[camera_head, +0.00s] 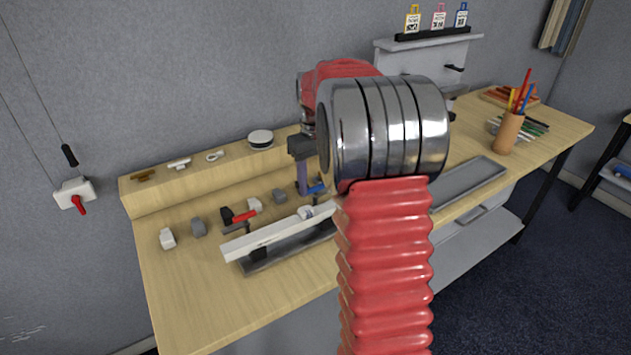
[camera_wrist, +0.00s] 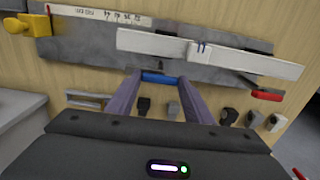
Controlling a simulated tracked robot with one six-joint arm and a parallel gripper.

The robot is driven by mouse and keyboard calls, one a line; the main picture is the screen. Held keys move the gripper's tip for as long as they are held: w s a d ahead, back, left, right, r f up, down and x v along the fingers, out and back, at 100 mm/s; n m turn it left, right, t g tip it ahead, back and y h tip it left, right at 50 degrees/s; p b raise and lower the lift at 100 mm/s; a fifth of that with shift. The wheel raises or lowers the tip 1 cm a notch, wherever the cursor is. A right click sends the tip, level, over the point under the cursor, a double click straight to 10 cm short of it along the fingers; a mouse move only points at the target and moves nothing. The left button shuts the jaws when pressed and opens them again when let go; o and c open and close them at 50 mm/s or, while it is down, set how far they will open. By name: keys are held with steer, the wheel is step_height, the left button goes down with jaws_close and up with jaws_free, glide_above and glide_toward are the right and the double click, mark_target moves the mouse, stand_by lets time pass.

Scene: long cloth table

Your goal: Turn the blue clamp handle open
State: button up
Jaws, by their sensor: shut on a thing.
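The blue clamp handle (camera_wrist: 160,77) lies crosswise between my two fingertips in the wrist view, just below the grey clamp base (camera_wrist: 95,66). My gripper (camera_wrist: 160,82) is shut on it, one finger at each end. In the head view the blue handle (camera_head: 316,187) shows as a small patch beside my gripper (camera_head: 307,190); my arm hides part of the area behind. A long white bar (camera_wrist: 212,53) lies over the grey base. A red handle (camera_wrist: 267,95) stands at the base's other end, also seen in the head view (camera_head: 243,216).
Several small grey and white blocks (camera_head: 199,228) stand on the wooden table (camera_head: 205,300) near the red handle. A raised wooden ledge (camera_head: 205,181) runs along the wall. A pencil cup (camera_head: 508,133) and a grey tray (camera_head: 470,183) are at the right. The front-left tabletop is clear.

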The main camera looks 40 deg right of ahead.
mark_target(315, 186)
steer(key=shift+r, duration=0.1)
steer(key=o, duration=1)
steer(key=shift+o, duration=0.2)
step_height(315, 186, up, 14)
steer(key=shift+f, duration=0.2)
stand_by(0.3)
